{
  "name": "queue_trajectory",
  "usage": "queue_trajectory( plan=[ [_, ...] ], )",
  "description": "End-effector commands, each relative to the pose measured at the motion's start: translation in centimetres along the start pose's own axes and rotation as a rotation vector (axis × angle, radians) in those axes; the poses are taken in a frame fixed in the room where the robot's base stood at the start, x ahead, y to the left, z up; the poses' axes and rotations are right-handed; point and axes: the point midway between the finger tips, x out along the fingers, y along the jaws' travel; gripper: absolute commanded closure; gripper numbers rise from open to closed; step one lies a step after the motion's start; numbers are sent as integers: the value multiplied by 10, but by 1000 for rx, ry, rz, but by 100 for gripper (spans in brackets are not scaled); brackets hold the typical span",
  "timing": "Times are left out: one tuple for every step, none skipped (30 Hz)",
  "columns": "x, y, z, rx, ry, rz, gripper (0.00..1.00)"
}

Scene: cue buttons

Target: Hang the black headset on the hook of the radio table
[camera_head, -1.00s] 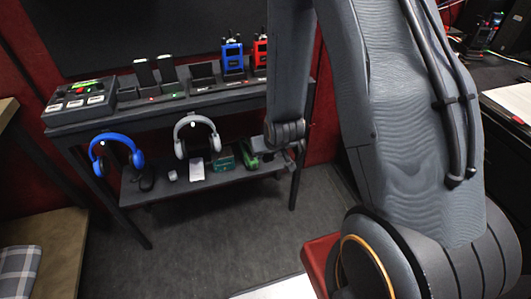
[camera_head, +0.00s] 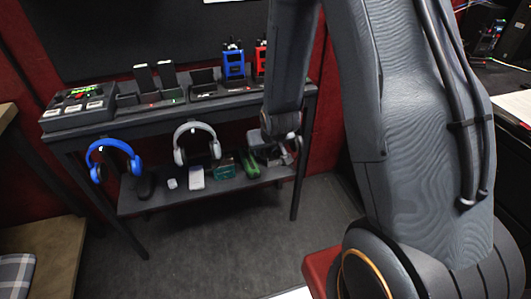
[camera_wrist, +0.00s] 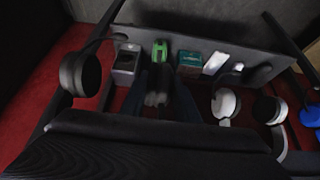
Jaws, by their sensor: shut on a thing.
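The radio table (camera_head: 200,112) stands against the back wall, with a blue headset (camera_head: 112,146) and a white headset (camera_head: 180,150) hanging from its front. My gripper (camera_wrist: 155,98) is at the table's front edge, right of the white headset in the head view. It is shut on the black headset, though the grip itself is blurred. A dark round ear cup (camera_wrist: 80,74) of the headset shows at the left of the wrist view. Its band and other cup are hard to make out. I cannot see the free hook clearly, nor whether the headset touches it.
The lower shelf holds a green item (camera_head: 250,165), a teal box (camera_head: 223,169) and a white box (camera_head: 195,178). A blue radio (camera_head: 234,64) and a partly hidden red radio (camera_head: 260,60) stand on top. The floor (camera_head: 220,230) before the table is clear.

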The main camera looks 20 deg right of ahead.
Motion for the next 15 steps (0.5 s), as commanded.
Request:
queue_trajectory(
  plan=[
    [2,0,-3,0,2,0,99],
    [3,0,-4,0,2,0,99],
    [4,0,-6,0,1,0,99],
    [5,0,-7,0,1,0,99],
    [6,0,-9,0,2,0,99],
    [8,0,-10,0,2,0,99],
    [9,0,-12,0,2,0,99],
    [10,0,-13,0,2,0,99],
    [11,0,-15,0,2,0,99],
    [12,0,-16,0,2,0,99],
    [13,0,-17,0,1,0,99],
    [14,0,-19,0,1,0,99],
    [15,0,-20,0,2,0,99],
    [16,0,-22,0,2,0,99],
    [17,0,-23,0,2,0,99]
  ],
)
